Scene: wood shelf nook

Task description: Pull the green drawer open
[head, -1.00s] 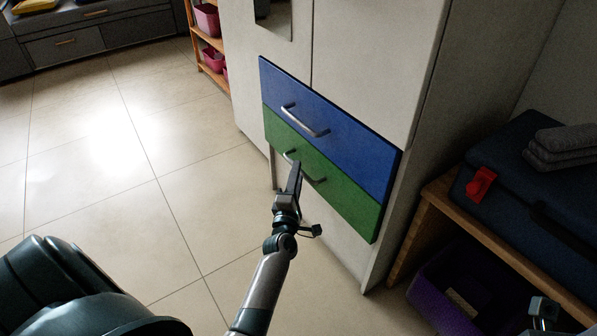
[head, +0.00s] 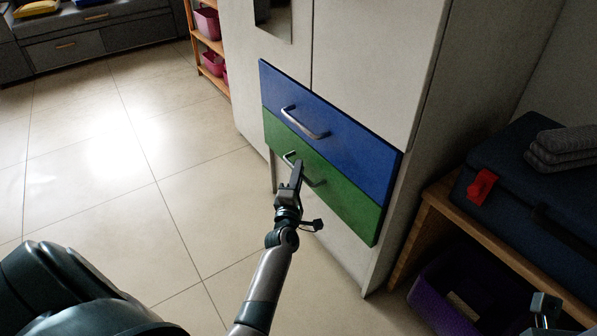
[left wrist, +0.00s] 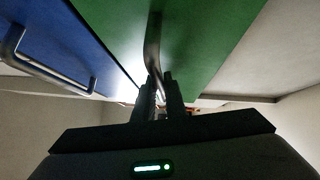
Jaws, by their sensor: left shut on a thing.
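The green drawer (head: 345,200) is the lower of two coloured drawer fronts in the white cabinet. Its front lies about level with the blue one above, and I see no clear gap. Its metal bar handle (head: 317,182) is partly hidden by my left gripper (head: 297,166). In the left wrist view the green front (left wrist: 205,35) fills the upper middle, and the handle (left wrist: 153,45) runs down between the fingers of my left gripper (left wrist: 161,90). The fingers are shut on the handle.
The blue drawer (head: 335,135) with its own handle (head: 304,122) is directly above. A wooden bench (head: 425,220) with a dark blue case (head: 520,190) stands to the right, a purple bin (head: 435,300) below it. The tiled floor (head: 90,200) at left is clear.

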